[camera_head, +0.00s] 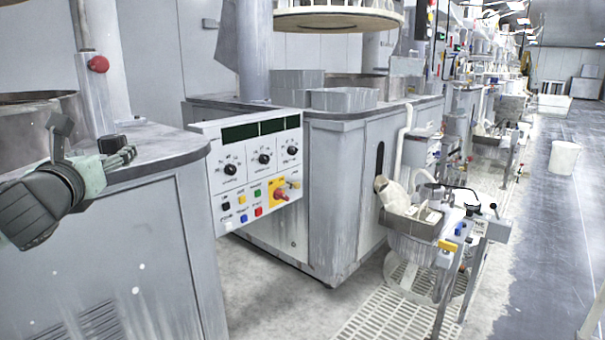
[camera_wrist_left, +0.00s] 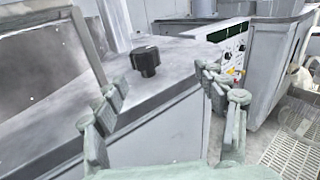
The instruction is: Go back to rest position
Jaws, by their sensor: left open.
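My left gripper (camera_head: 125,157) is at the left of the head view, beside the near platen machine's worktop, with its arm coming in from the left. In the left wrist view my left gripper (camera_wrist_left: 160,92) has its fingers spread apart with nothing between them. A black knob (camera_wrist_left: 145,60) stands on the grey worktop beyond the fingers. The same black knob (camera_head: 112,143) shows in the head view just behind the gripper, partly covered by it. My right gripper is in neither view.
A control panel (camera_head: 258,170) with dials and coloured buttons juts out between the grey cabinets. A red button (camera_head: 98,64) sits on a column at the left. A cluttered cart (camera_head: 430,225) stands on a floor grating. The aisle (camera_head: 560,220) at the right is mostly clear, with a white bin (camera_head: 563,158).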

